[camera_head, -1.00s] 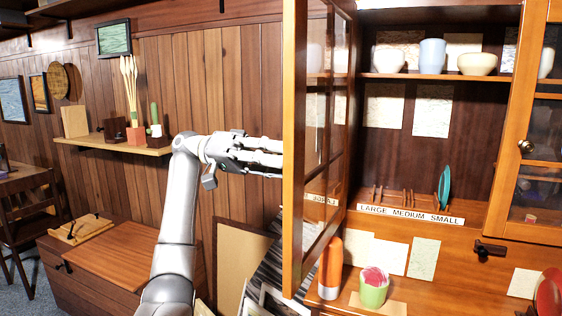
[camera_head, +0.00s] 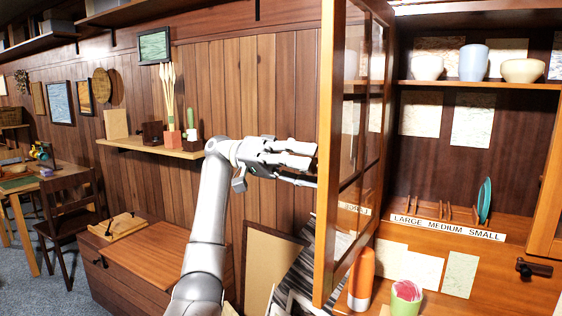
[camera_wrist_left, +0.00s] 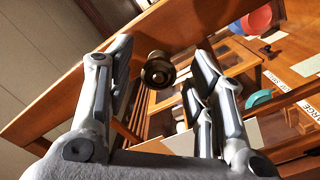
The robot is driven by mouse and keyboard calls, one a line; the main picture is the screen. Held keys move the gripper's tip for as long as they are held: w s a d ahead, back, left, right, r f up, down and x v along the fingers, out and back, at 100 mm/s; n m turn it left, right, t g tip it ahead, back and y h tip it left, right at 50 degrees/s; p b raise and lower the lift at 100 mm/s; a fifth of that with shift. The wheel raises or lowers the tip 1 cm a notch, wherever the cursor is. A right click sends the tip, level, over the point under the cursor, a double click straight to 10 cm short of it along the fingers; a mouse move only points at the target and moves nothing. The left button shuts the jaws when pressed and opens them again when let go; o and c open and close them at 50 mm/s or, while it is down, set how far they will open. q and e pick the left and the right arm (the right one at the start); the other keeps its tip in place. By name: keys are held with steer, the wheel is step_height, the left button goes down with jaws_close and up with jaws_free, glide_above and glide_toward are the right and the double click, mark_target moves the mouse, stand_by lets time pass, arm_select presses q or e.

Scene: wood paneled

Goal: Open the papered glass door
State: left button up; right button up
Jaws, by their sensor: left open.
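The glass door (camera_head: 328,120), with a wooden frame and panes, stands swung out from the cabinet, seen nearly edge-on in the head view. Its free edge faces left, with a clear gap to the cabinet. My left gripper (camera_head: 302,165) is open at the left side of this edge. In the left wrist view a round dark brass knob (camera_wrist_left: 158,72) on the wooden frame (camera_wrist_left: 85,90) shows between the spread fingers, apparently not gripped. Whether a finger touches the frame is unclear. My right gripper is not in view.
Cabinet shelves hold bowls (camera_head: 427,67) and a cup (camera_head: 473,62). An orange bottle (camera_head: 361,280) and a green pot (camera_head: 406,298) stand near the door's bottom. A low wooden chest (camera_head: 150,260) and a wall shelf (camera_head: 160,148) are at left.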

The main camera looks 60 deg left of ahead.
arm_select(q)
steer(key=v, duration=1)
steer(key=shift+s+a, duration=0.15)
steer(key=shift+a, duration=0.15)
stand_by(0.5)
